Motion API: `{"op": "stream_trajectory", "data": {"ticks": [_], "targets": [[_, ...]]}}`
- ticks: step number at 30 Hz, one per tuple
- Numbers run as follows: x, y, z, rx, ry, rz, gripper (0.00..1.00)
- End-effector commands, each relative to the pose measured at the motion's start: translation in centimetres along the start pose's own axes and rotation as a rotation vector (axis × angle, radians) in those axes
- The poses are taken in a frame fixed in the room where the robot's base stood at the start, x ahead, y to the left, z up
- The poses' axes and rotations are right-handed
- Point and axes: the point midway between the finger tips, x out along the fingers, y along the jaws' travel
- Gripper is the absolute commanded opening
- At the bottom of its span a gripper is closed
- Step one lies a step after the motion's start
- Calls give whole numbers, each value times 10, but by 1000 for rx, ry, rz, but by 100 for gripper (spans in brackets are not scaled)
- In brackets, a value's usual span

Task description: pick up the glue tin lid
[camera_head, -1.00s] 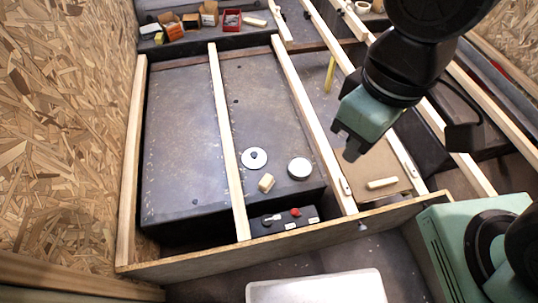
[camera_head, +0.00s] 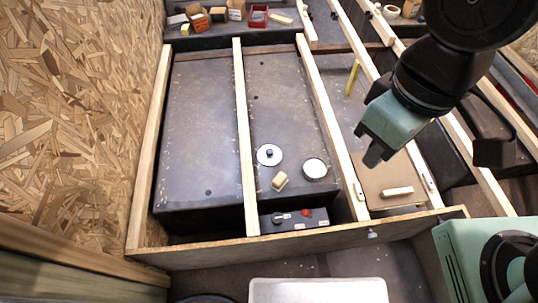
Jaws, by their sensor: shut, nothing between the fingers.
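A round pale lid with a dark knob (camera_head: 269,155), which looks like the glue tin lid, lies flat on the dark wheel arch top (camera_head: 200,130). A round tin with a pale top (camera_head: 314,169) stands just to its right, apart from it. A small tan block (camera_head: 280,181) lies just in front of the two. My gripper (camera_head: 372,158) hangs to the right of the tin, above the bay on the far side of a wooden batten. It is shut and empty, pointing down and left. Nothing hides the lid.
Pale wooden battens (camera_head: 246,140) run lengthwise on both sides of the lid and tin. A black box with a red knob (camera_head: 293,220) sits below the arch's front edge. A front board (camera_head: 300,241) crosses the bays. Small boxes (camera_head: 218,15) and a red tray (camera_head: 258,16) stand at the back.

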Motion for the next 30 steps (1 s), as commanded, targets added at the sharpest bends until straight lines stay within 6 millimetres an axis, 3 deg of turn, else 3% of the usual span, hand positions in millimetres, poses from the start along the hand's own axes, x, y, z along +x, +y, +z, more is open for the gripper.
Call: {"op": "stream_trajectory", "data": {"ticks": [8, 11, 14, 17, 23, 30], "targets": [[0, 0, 0, 0, 0, 0, 0], [4, 0, -2, 1, 1, -2, 28], [20, 1, -16, 5, 8, -11, 56], [48, 4, -43, 13, 25, -28, 56], [121, 20, -118, 42, 75, -55, 56], [218, 52, -204, 82, 132, -53, 56]]}}
